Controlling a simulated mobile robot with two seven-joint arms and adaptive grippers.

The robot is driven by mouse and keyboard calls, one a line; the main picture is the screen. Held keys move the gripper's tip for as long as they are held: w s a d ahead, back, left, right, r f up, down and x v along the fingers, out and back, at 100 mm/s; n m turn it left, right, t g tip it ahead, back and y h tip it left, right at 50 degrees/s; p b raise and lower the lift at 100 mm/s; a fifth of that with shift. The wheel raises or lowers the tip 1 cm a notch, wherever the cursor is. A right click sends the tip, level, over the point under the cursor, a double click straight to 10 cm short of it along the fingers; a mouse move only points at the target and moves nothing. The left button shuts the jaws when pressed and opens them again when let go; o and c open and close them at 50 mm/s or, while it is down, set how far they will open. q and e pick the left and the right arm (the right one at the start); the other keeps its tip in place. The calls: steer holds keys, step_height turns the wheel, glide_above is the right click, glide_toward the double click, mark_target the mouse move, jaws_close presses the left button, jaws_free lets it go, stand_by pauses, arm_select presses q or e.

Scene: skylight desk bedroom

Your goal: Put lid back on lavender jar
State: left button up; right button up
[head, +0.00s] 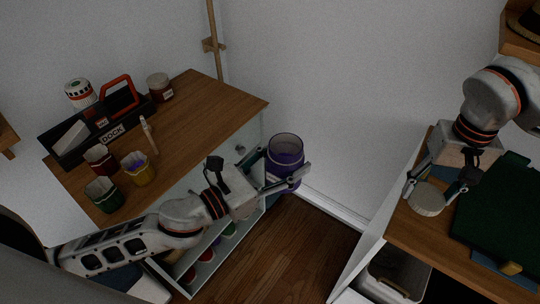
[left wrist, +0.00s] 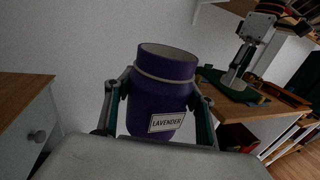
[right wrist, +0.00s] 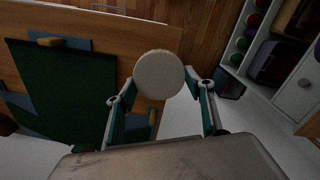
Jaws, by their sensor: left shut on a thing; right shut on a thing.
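The lavender jar (head: 285,150) is purple, upright and without a lid, its rim open at the top. My left gripper (head: 292,176) is shut on it and holds it in the air beside the cabinet's right end. In the left wrist view the jar (left wrist: 163,95) shows its LAVENDER label between the fingers (left wrist: 158,118). A round pale lid (head: 427,198) is in my right gripper (head: 436,190), over the right-hand table's left edge. In the right wrist view the lid (right wrist: 158,74) sits between the fingertips (right wrist: 160,95), its flat face to the camera. Jar and lid are well apart.
The wooden cabinet top (head: 215,108) at left carries a black tool caddy (head: 75,150), several small paint pots and a dark red jar (head: 159,86). A green mat (head: 510,215) lies on the right-hand table (head: 420,232). Between the two is open floor (head: 300,235).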

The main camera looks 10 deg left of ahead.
arm_select(q)
steer(key=shift+d, duration=0.3)
arm_select(e)
steer(key=shift+a, duration=0.1)
steer(key=shift+w+a+r, duration=0.15)
steer(key=shift+a+r, duration=0.05)
steer(key=shift+a, duration=0.05)
steer(key=a+r, duration=0.5)
steer(key=a, duration=0.5)
steer(key=a+r, duration=0.4)
steer(key=a, duration=0.6)
steer(key=a+r+n, duration=0.1)
steer(key=a+r, duration=0.4)
steer(key=a, duration=0.5)
steer(key=shift+w+a+r, duration=0.25)
steer(key=shift+a+r, duration=0.05)
steer(key=shift+a, duration=0.05)
steer(key=shift+f, duration=2.05)
